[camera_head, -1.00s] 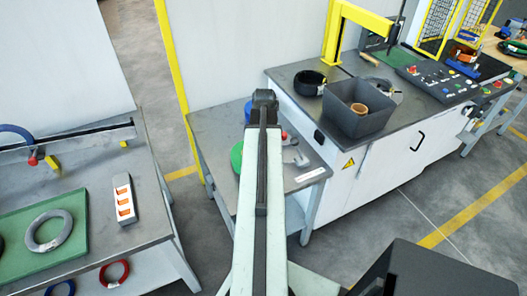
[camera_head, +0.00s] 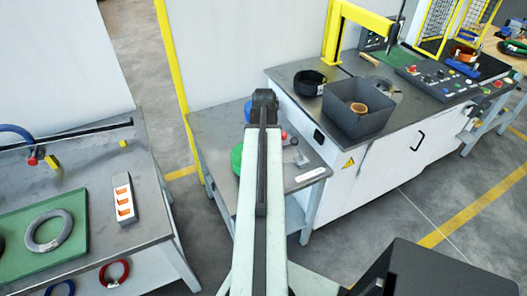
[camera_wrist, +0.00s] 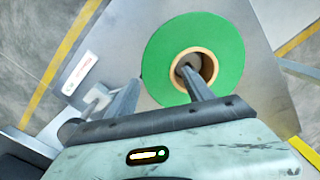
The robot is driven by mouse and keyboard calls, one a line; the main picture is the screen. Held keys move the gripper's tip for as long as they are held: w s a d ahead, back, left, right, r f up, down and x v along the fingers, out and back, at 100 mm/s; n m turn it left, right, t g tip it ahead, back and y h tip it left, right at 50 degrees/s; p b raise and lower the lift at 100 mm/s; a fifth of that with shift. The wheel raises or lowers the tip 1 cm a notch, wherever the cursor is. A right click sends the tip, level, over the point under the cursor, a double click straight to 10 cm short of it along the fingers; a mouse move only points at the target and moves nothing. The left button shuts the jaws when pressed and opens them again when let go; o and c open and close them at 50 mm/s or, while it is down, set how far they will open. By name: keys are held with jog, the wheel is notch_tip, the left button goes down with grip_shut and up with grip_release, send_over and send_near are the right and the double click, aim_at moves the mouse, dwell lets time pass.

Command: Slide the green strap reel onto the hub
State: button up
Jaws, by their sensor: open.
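The green strap reel (camera_wrist: 226,45) lies in the upper middle of the wrist view, a flat disc with a tan core (camera_wrist: 207,59). A dark grey round thing (camera_wrist: 188,61) shows inside the core; I cannot tell whether it is the hub. My gripper (camera_wrist: 160,77) is open. One fingertip overlaps the core opening and the other is just outside the reel's left edge. I cannot tell whether either touches the reel. In the head view my arm hides most of the reel (camera_head: 236,158) on the low grey table (camera_head: 205,125), and hides the gripper.
A light grey bracket (camera_head: 299,157) stands on the low table right of my arm. The white cabinet (camera_head: 370,150) carries a dark bin (camera_head: 357,108) and a black ring (camera_head: 309,82). At left, a bench holds a green tray (camera_head: 75,245) with a grey coil (camera_head: 49,230).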

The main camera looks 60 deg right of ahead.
notch_tip(320, 180, up, 7)
jog(key=p, duration=0.6)
jog(key=shift+r, duration=0.15)
jog(key=w+a+n, duration=0.6)
jog(key=w+a, duration=1.4)
jog(key=w, duration=0.2)
jog(key=w+a+n, duration=0.2)
jog(key=a+n, duration=0.1)
jog(key=a, duration=1.3)
jog(key=w+a+n, duration=0.2)
jog(key=a+n, duration=0.2)
jog(key=a, duration=1.2)
jog(key=shift+w, duration=0.3)
